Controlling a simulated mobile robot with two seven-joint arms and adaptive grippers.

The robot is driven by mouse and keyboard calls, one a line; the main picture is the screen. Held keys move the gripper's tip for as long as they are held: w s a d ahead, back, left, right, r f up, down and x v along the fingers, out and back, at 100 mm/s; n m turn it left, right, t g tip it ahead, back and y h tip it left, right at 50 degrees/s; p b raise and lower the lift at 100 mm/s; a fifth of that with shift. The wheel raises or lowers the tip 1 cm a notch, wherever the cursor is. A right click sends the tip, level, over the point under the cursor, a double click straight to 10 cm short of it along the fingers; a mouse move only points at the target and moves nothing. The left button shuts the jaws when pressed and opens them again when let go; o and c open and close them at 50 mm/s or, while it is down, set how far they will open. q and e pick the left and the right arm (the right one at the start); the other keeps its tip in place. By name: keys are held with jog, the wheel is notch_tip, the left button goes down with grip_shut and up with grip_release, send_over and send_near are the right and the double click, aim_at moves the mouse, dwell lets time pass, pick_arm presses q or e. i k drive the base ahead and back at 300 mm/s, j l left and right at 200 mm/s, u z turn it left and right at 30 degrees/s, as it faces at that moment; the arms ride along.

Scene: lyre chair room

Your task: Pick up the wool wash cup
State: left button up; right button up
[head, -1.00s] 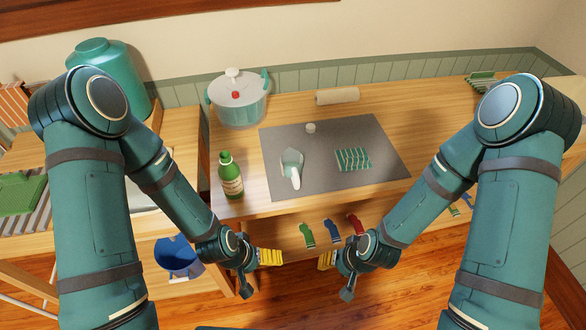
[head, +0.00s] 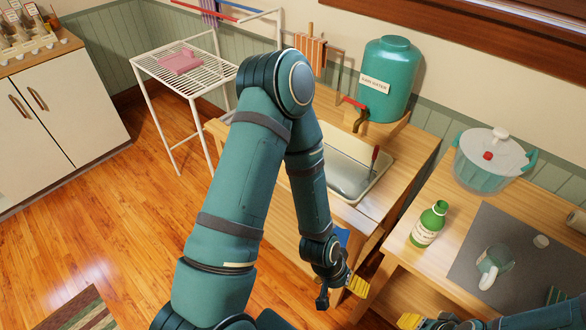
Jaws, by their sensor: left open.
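A green bottle with a white label (head: 430,224) stands left of the mat. My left gripper (head: 356,286) is open and empty, low in front of the table edge, apart from these things. My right gripper (head: 410,321) shows only partly at the bottom edge, with a yellow finger; its opening is unclear.
A teal-and-clear pot (head: 493,158) stands behind the mat. A sink (head: 352,172) and a teal water tank (head: 387,78) are left of it. A white drying rack (head: 190,72) and white cabinet (head: 50,110) stand further left. The wooden floor (head: 110,225) between is largely clear.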

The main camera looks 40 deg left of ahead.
aim_at(497, 259)
jog(key=j+u, duration=0.1)
jog(key=u, duration=0.75)
jog(key=l+z, duration=0.1)
jog(key=z, duration=1.4)
